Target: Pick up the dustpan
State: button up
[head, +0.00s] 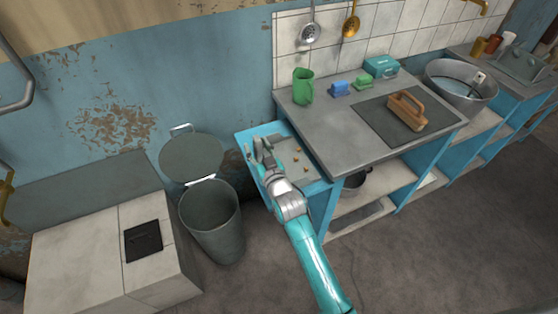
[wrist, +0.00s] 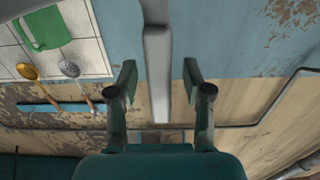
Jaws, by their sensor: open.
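In the wrist view, a long grey bar (wrist: 157,75) with a wider part at the top edge lies in line with the gap between my fingers. It looks like the dustpan's handle, but I cannot tell for sure. My gripper (wrist: 160,85) is open, one finger on each side of the bar with gaps between; I cannot tell how deep the bar sits between them. In the head view my gripper (head: 263,150) is over the low blue side table (head: 258,131). I cannot clearly make out a dustpan there; my gripper hides part of the tabletop.
An open bin (head: 213,220) stands to the left. Ladles (head: 310,33) hang on the wall.

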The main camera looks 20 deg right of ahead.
grip_shut()
